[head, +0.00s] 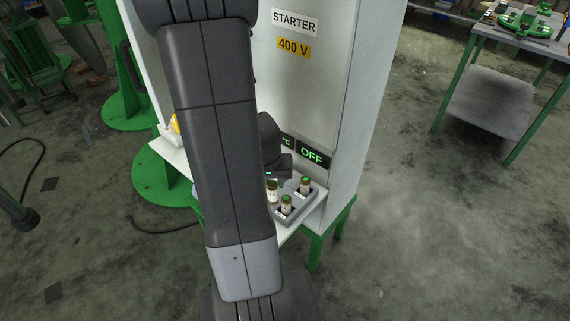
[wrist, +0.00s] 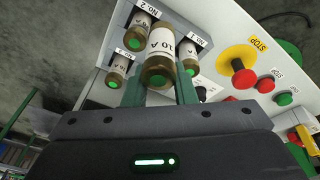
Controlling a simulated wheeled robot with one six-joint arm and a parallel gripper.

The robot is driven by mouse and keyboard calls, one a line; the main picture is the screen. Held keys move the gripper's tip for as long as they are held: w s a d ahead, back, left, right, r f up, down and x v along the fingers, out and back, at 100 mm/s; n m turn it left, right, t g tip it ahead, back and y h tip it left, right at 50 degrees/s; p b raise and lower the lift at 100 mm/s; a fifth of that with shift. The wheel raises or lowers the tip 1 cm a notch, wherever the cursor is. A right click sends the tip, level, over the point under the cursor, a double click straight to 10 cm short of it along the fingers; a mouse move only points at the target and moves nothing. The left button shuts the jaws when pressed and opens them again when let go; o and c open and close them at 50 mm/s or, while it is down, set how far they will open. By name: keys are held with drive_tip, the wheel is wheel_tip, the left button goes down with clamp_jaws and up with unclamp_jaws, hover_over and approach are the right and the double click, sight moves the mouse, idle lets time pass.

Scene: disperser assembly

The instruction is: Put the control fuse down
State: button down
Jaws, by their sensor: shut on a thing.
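My gripper (wrist: 160,92) is shut on the control fuse (wrist: 158,62), a brown cylinder with a white label reading "10 A" and a green end. The held fuse appears above the grey fuse tray (wrist: 171,18) in the wrist view. Other fuses sit in the tray near the labels No. 2 (wrist: 141,32), No. 1 (wrist: 191,62) and No. 3 (wrist: 116,72). In the head view the tray (head: 309,205) stands on the white shelf, and my arm hides part of it. How far the held fuse is above the tray cannot be told.
A white cabinet (head: 305,85) marked STARTER 400 V rises behind the shelf, with an OFF display (head: 312,154). The wrist view shows a red stop button on yellow (wrist: 243,70), with red and green buttons beside it. A green-legged table (head: 490,85) stands at the right.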

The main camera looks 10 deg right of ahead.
drive_tip(key=w+d+p, duration=0.5)
drive_tip(key=w+p, duration=0.4)
drive_tip(key=w, duration=0.3)
drive_tip(key=shift+s+a+b+x, duration=0.1)
drive_tip(key=shift+s+b+x, duration=0.1)
drive_tip(key=shift+b+x, duration=0.85)
drive_tip(key=shift+s+a+b+x, duration=0.15)
drive_tip(key=shift+b+x, duration=0.65)
drive_tip(key=shift+x, duration=0.45)
drive_tip(key=shift+s+a+b+x, duration=0.1)
drive_tip(key=shift+s+b+x, duration=0.1)
drive_tip(key=shift+b+x, duration=0.85)
drive_tip(key=shift+d+f, duration=0.1)
drive_tip(key=shift+f, duration=0.25)
drive_tip(key=shift+f, duration=0.1)
drive_tip(key=c, duration=1.2)
unclamp_jaws()
drive_tip(key=shift+o, duration=0.2)
